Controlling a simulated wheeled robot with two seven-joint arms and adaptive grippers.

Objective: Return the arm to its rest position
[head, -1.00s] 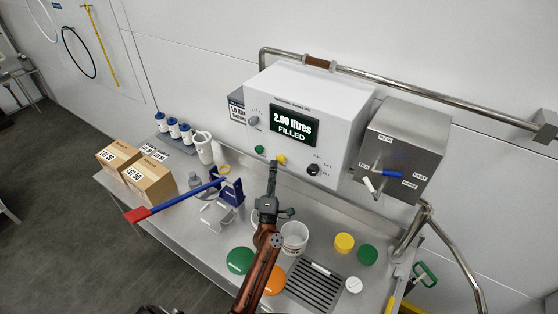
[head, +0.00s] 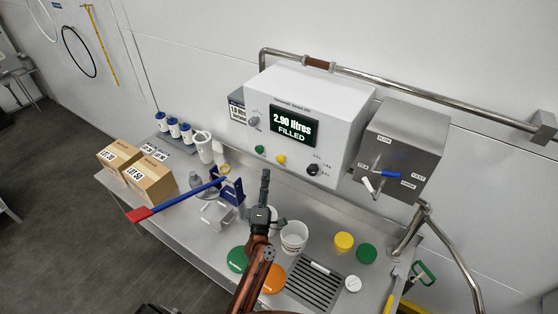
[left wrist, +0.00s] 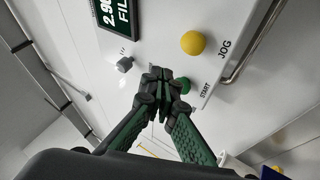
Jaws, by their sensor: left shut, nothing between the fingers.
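My left gripper (head: 265,182) is shut and empty. In the head view it points up in front of the white filling machine (head: 303,110), above the steel bench. The machine's display reads 2.90 litres FILLED. In the left wrist view the closed fingertips (left wrist: 160,78) appear beside the green START button (left wrist: 183,85), with the yellow JOG button (left wrist: 193,42) to the right. I cannot tell the exact gap to the panel. The green button (head: 259,149) and yellow button (head: 281,159) also show in the head view. My right gripper is not in view.
A white bucket (head: 294,238) stands right of my arm. Green (head: 237,259) and orange (head: 273,279) lids lie close to the arm. A blue-handled tool with a red end (head: 138,214) is at left, near cardboard boxes (head: 152,184). A steel box (head: 404,146) hangs at right.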

